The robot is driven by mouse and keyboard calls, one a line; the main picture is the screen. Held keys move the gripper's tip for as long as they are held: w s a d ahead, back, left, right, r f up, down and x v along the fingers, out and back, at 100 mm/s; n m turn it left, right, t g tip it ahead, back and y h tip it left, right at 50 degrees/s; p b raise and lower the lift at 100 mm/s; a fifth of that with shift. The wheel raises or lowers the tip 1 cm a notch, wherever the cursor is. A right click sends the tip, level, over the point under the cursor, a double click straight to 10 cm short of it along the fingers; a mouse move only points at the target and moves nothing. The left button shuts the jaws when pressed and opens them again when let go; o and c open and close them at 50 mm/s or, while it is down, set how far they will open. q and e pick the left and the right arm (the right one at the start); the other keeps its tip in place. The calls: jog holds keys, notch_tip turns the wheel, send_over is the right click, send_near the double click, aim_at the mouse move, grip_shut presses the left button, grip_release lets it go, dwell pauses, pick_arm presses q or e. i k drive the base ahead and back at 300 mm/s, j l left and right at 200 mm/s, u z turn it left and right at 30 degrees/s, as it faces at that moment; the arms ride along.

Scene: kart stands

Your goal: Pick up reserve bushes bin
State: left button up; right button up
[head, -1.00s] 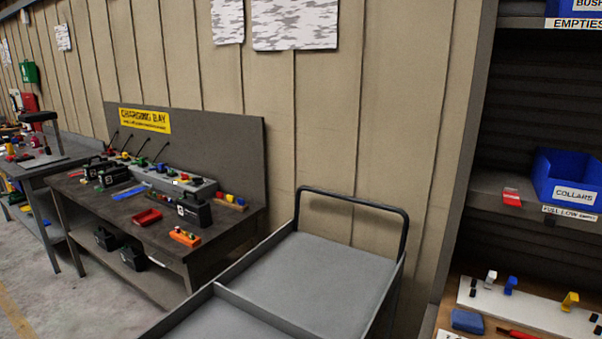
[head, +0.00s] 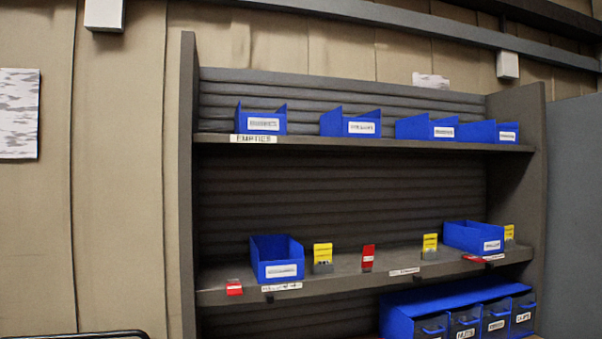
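Blue bins stand on a dark shelf unit (head: 189,200). On the top shelf are several: the leftmost bin (head: 262,123), above a tag reading EMPTIES (head: 253,139), then a second bin (head: 350,127), a third (head: 427,132) and one at the far right (head: 488,135). On the middle shelf are a left bin (head: 277,271) and a right bin (head: 474,240). Their white labels are too blurred to read, so I cannot tell for sure which is the reserve bushes bin. Neither gripper is in view.
Yellow cards (head: 323,252) and a red card (head: 368,251) stand on the middle shelf between the bins. Below is a blue unit with several dark labelled drawers (head: 466,322). A dark bar (head: 90,335) crosses the bottom left. A grey panel (head: 575,200) closes the right side.

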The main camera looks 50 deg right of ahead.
aim_at(418, 127)
jog(key=z, duration=2.35)
jog(key=i+l+u, duration=0.1)
jog(key=u, duration=0.3)
jog(key=i+l+u, duration=0.15)
jog(key=l, duration=0.15)
jog(key=i+l+u, duration=0.1)
jog(key=l, duration=0.25)
jog(key=i+l+u, duration=0.15)
jog(key=l, duration=0.2)
jog(key=i+l+u, duration=0.15)
jog(key=l, duration=0.25)
jog(key=i+l+u, duration=0.15)
jog(key=l, duration=0.2)
